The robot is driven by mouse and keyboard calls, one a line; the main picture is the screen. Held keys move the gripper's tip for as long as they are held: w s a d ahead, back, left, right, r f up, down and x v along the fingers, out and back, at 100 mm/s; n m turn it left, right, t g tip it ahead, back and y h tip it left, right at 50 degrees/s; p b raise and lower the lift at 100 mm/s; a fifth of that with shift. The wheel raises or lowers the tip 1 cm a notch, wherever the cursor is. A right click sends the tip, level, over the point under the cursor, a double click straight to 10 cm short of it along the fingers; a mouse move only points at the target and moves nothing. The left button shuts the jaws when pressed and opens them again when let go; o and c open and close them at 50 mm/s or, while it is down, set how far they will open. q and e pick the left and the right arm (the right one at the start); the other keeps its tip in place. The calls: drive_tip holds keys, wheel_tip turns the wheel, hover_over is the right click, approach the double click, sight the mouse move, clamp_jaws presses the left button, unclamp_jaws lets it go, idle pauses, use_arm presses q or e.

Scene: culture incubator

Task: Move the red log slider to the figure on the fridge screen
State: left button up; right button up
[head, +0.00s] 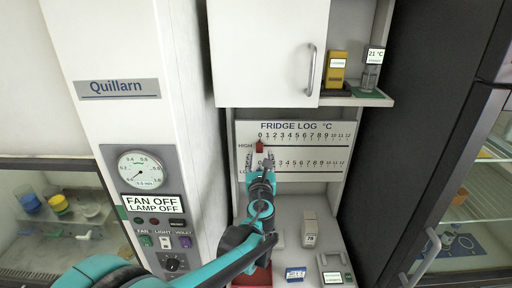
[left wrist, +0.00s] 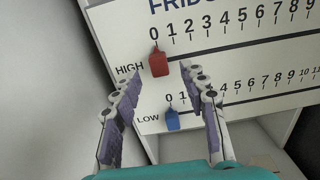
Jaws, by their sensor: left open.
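The red slider (head: 260,147) sits at the 0 mark of the HIGH row on the white FRIDGE LOG °C board (head: 342,127). In the left wrist view, the red slider (left wrist: 158,65) stands between my open fingertips, apart from both. My left gripper (head: 260,162) is open in front of the board. The blue slider (left wrist: 172,120) sits near 0 on the LOW row, between the fingers lower down. A small screen (head: 376,54) on the upper right shelf reads 21 °C; its smaller line is unreadable. I cannot tell whether it is the fridge screen. My right gripper is not in view.
A white cabinet door (head: 268,50) with a handle hangs above the board. A yellow device (head: 337,70) stands on the shelf. A beige block (head: 309,232), a blue-labelled item (head: 295,273) and another small display (head: 333,277) lie below. The Quillarn panel (head: 118,88) stands left.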

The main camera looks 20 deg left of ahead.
sight(259, 149)
use_arm(q)
drive_tip(key=x, duration=0.4)
drive_tip(key=shift+w+a+f, duration=0.1)
drive_tip(key=shift+a+f, duration=0.05)
drive_tip(key=shift+w, duration=0.3)
clamp_jaws()
drive_tip(key=w+d, duration=0.2)
drive_tip(key=d, duration=0.7)
drive_tip(key=w+d, duration=0.3)
drive_tip(key=d, duration=0.6)
drive_tip(key=w+d, duration=0.2)
drive_tip(key=d, duration=0.7)
drive_tip(key=shift+w+d, duration=0.25)
drive_tip(key=shift+w, duration=0.15)
unclamp_jaws()
